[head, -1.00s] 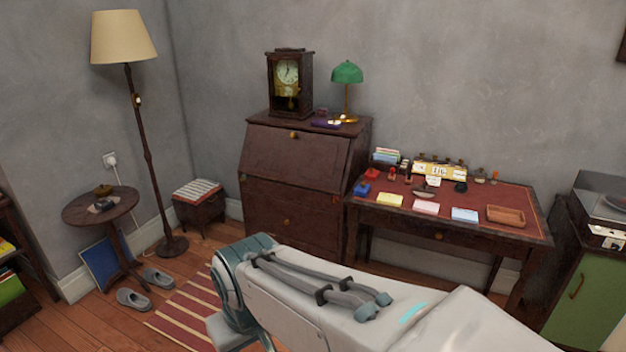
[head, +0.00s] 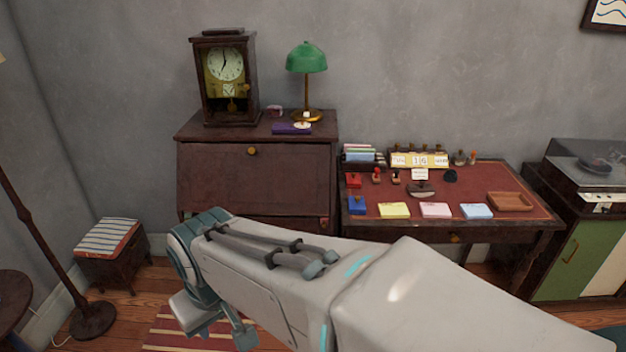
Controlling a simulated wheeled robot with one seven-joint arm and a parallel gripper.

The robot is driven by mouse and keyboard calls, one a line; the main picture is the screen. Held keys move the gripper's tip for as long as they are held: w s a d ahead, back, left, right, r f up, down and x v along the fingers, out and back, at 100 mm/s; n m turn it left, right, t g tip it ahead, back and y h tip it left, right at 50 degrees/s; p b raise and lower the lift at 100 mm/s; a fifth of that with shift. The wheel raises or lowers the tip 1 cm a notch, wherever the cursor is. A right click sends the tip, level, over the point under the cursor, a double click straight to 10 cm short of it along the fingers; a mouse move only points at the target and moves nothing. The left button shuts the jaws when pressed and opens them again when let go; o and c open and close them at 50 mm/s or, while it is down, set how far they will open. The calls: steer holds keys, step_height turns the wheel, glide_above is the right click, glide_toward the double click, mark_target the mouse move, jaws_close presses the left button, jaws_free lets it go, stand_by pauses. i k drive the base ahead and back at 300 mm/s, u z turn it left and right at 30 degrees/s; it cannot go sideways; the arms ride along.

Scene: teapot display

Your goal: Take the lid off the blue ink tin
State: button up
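The blue ink tin (head: 357,205) sits at the front left corner of the red-topped writing table (head: 320,0), small in the head view; I cannot make out its lid apart from its body. A similar red tin (head: 353,180) sits just behind it. My arm crosses the lower middle of the view, in front of the desk. Its far end, at the lower left, is apart from the tin, and my gripper's fingers cannot be made out clearly.
A dark bureau (head: 240,180) with a clock (head: 226,78) and green lamp (head: 306,58) stands left of the table. Yellow (head: 395,210), pink (head: 435,210) and blue (head: 476,211) paper pads lie along its front, with a wooden tray (head: 510,201) at right.

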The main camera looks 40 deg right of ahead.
mark_target(357, 203)
steer(key=z, duration=0.65)
steer(key=i, duration=0.9)
steer(key=z, duration=1.55)
steer(key=i, duration=0.5)
steer(key=z, duration=0.45)
